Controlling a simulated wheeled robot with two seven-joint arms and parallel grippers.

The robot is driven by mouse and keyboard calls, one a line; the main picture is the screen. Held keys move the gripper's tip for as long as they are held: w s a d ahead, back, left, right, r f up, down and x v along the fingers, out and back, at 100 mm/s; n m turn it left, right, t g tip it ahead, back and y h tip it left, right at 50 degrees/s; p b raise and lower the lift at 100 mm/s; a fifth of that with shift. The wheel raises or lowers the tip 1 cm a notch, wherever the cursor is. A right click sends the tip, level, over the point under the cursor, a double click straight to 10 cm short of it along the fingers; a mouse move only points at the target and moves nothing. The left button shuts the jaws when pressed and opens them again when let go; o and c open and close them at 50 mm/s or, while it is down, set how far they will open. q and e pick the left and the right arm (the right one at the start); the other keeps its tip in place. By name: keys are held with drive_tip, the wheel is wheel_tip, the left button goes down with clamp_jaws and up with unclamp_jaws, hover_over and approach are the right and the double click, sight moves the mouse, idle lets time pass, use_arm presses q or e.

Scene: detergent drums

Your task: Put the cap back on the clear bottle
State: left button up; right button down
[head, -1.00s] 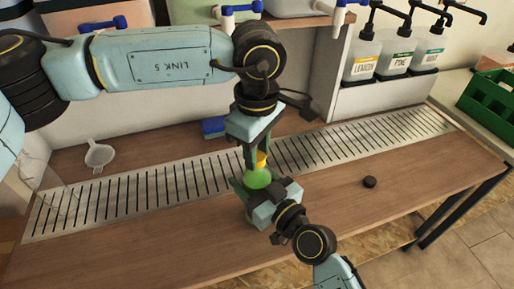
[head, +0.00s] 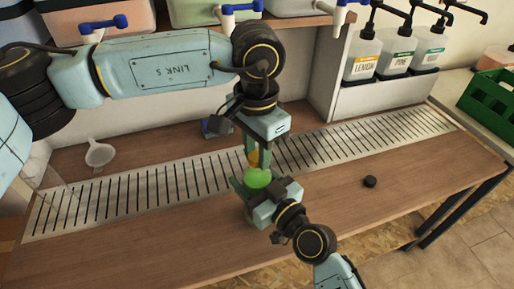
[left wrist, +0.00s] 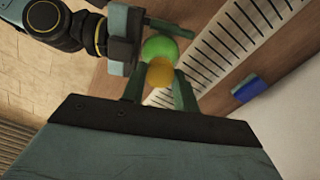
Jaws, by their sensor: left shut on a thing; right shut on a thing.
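A bottle with a bright green upper part (head: 258,178) stands upright near the front edge of the slotted strip. My right gripper (head: 252,193) is shut on it from the front right. A yellow-orange cap (head: 253,158) sits right above the bottle, between the fingers of my left gripper (head: 256,155), which points straight down and is shut on it. In the left wrist view the cap (left wrist: 160,72) overlaps the green bottle (left wrist: 160,47); I cannot tell whether it is seated on the neck. The lower bottle is mostly hidden by my right gripper (left wrist: 133,45).
A small black cap (head: 369,181) lies on the wooden bench at right. A white funnel (head: 99,153) lies at left. Pump bottles (head: 397,57) and a green crate (head: 488,98) stand at the back right. The right bench is mostly clear.

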use_arm(q)
drive_tip(key=m, duration=0.4)
drive_tip(key=o, duration=0.9)
drive_tip(key=shift+r, duration=0.1)
drive_tip(key=shift+r, duration=2.2)
